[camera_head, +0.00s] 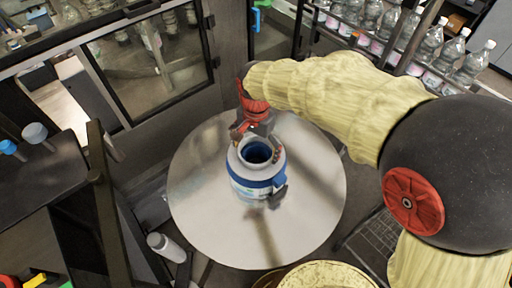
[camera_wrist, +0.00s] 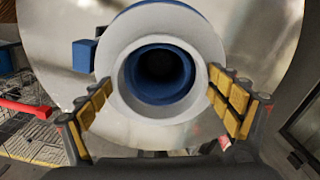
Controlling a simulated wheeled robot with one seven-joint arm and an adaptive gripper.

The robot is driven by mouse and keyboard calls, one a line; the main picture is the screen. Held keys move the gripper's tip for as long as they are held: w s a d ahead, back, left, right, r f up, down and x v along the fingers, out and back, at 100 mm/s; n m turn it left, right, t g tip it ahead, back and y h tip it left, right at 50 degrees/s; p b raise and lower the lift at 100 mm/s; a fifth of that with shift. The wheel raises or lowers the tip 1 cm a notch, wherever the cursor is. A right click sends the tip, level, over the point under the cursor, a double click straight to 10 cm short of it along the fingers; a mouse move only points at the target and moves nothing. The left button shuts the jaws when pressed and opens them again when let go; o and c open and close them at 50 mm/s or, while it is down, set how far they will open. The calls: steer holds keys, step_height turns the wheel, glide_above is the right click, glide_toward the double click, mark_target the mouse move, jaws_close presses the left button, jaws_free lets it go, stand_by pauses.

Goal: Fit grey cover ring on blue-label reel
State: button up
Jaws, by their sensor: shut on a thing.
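The blue-label reel (camera_head: 258,186) stands upright on a round metal table, a white body with a blue band and a dark open core. In the wrist view its blue core (camera_wrist: 160,92) shows through the ring's hole. The pale grey cover ring (camera_wrist: 160,114) lies between my gripper's yellow-padded fingers (camera_wrist: 160,80), which are shut on its two sides. In the head view my gripper (camera_head: 257,143) is at the reel's top, pointing down. The ring (camera_head: 236,160) appears around the core opening there; I cannot tell whether it touches the reel.
The round table (camera_head: 315,195) is otherwise clear. A glazed machine panel (camera_head: 150,60) stands behind left, and shelves of bottles (camera_head: 440,50) behind right. A gold round surface (camera_head: 328,277) is at the front edge. A white bottle (camera_head: 165,246) lies below left.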

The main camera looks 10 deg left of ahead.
steer(key=shift+f+b, duration=0.7)
steer(key=shift+f, duration=0.7)
steer(key=o, duration=1.1)
steer(key=shift+c, duration=0.2)
steer(key=shift+r, duration=0.1)
step_height(320, 180, up, 12)
